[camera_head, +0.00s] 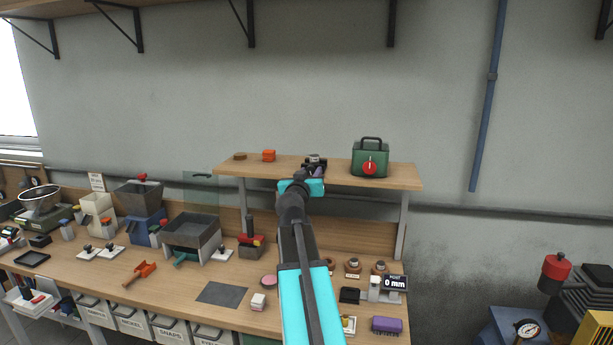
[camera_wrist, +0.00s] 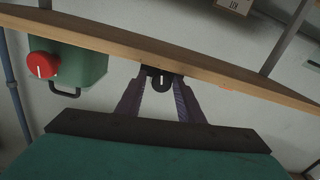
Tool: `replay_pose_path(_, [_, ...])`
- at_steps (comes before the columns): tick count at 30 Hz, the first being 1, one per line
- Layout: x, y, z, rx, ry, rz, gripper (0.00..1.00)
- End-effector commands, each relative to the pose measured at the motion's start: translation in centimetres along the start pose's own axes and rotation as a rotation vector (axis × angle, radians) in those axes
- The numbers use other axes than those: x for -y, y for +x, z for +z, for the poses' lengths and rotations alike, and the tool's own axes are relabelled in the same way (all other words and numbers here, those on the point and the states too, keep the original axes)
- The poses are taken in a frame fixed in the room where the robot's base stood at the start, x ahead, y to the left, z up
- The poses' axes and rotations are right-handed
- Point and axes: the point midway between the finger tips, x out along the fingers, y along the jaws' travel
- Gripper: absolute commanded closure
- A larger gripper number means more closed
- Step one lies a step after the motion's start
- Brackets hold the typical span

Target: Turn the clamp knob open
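A small black knob (camera_wrist: 161,83) with a white mark shows in the wrist view, under a dark bracket at the edge of the wooden shelf (camera_wrist: 226,80). My gripper (camera_wrist: 161,78) has its two dark fingers spread either side of this knob, with the tips close to the bracket. Narrow gaps seem to show between knob and fingers, so it looks open; contact at the tips is unclear. In the head view my gripper (camera_head: 315,168) is at the front of the shelf (camera_head: 395,176), and my arm hides most of the knob area.
A green box (camera_head: 370,158) with a red dial (camera_head: 369,168) stands on the shelf, right of my gripper. An orange block (camera_head: 269,155) and a brown disc (camera_head: 239,156) lie left of it. The bench (camera_head: 180,285) below is crowded with bins and tools.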

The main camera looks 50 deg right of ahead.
Motion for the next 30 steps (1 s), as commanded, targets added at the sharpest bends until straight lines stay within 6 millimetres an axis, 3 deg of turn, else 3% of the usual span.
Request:
replay_pose_path(17, [0.1,-0.8,0.1,-0.002,0.002,-0.003,0.57])
replay_pose_path(30, [0.1,-5.1,0.2,-0.003,0.003,-0.004,0.57])
